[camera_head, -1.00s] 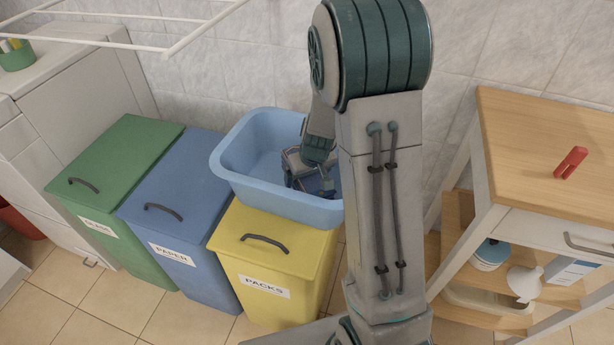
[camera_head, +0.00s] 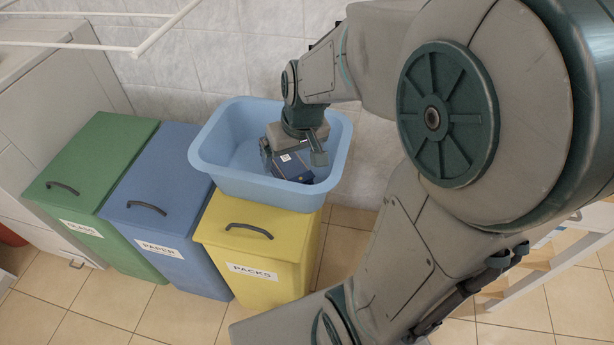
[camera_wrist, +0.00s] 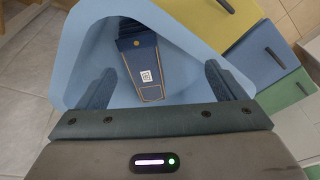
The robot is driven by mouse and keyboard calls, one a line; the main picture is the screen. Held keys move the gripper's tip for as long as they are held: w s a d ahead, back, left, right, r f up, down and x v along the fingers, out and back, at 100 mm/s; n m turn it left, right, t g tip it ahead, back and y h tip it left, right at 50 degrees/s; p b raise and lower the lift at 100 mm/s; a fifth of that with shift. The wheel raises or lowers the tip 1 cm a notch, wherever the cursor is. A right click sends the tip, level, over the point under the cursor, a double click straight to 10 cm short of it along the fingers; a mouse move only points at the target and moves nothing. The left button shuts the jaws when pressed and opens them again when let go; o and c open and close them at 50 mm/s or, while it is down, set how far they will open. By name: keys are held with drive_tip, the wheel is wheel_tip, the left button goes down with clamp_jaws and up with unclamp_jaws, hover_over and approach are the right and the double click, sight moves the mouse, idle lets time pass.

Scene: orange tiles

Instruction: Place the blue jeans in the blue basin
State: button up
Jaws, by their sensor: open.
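The blue jeans (camera_head: 293,167) show as a dark blue, block-like bundle with thin gold lines and a white code label. They are inside the light blue basin (camera_head: 228,181), tilted, below my gripper (camera_head: 291,153). In the wrist view, the jeans (camera_wrist: 146,68) lie between my two spread fingers, with gaps on both sides, and the basin (camera_wrist: 76,62) surrounds them. My gripper (camera_wrist: 158,88) is open and reaches down into the basin. The gripper hides part of the jeans in the head view, and I cannot tell whether their underside touches the basin floor.
The basin stands by the tiled wall, over the back of the yellow bin (camera_head: 258,245). A blue bin (camera_head: 155,217) and a green bin (camera_head: 92,180) stand to its left. White rack bars (camera_head: 140,35) hang at upper left. Floor in front of the bins is clear.

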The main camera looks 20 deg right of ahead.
drive_tip(key=s+r+m+h, duration=0.1)
drive_tip(key=s+r, duration=0.2)
drive_tip(key=s, duration=0.7)
drive_tip(key=shift+s+a+g, duration=0.2)
drive_tip(key=shift+s+g, duration=0.05)
drive_tip(key=shift+g, duration=0.15)
